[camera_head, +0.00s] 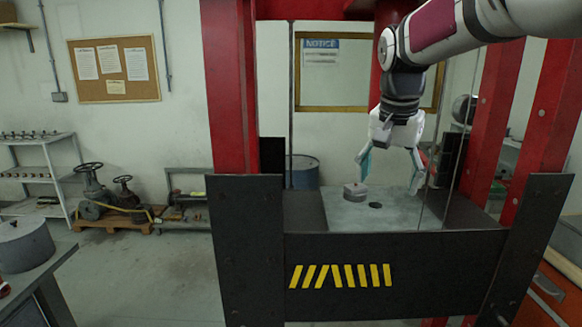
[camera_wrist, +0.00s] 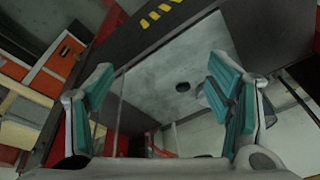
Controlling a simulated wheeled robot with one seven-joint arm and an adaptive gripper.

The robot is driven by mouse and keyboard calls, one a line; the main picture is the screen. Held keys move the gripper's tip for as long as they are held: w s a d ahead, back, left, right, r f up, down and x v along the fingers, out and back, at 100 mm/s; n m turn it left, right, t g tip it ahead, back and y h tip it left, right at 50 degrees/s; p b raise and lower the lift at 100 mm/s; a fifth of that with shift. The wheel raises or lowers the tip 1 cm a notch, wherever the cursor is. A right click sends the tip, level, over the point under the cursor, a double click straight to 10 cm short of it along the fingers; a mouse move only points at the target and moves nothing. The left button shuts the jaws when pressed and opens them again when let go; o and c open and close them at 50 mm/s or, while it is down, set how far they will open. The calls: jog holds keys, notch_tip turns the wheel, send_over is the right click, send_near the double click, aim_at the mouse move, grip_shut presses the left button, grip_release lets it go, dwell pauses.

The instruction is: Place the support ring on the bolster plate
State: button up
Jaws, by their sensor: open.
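The pale grey bolster plate (camera_head: 408,214) lies flat inside the red press frame, with a dark round hole (camera_head: 375,205) in it. A short grey round piece (camera_head: 355,193), likely the support ring, rests on the plate to the left of and behind the hole. It has a small red spot on top. My gripper (camera_head: 390,172) is open and empty above the plate, fingers pointing down. In the wrist view the plate (camera_wrist: 150,88) and hole (camera_wrist: 183,87) show between the fingers (camera_wrist: 160,75). The grey piece (camera_wrist: 202,96) is partly hidden there behind the right finger.
Red press posts (camera_head: 232,90) and a black front beam (camera_head: 400,275) with yellow stripes surround the plate. Thin vertical lines or panel edges show in front. Another grey cylinder (camera_head: 24,247) stands on a table at left. Valves sit on a pallet (camera_head: 125,220).

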jog(key=s+f+n+t, duration=0.1)
jog(key=s+f+n, duration=0.1)
jog(key=s, duration=1.2)
jog(key=s+f+n+t, duration=0.2)
jog(key=s+n, duration=0.3)
jog(key=s, duration=0.8)
jog(key=shift+s+f+y, duration=0.35)
jog(key=shift+f+y, duration=0.05)
jog(key=shift+f, duration=0.2)
jog(key=shift+o, duration=0.3)
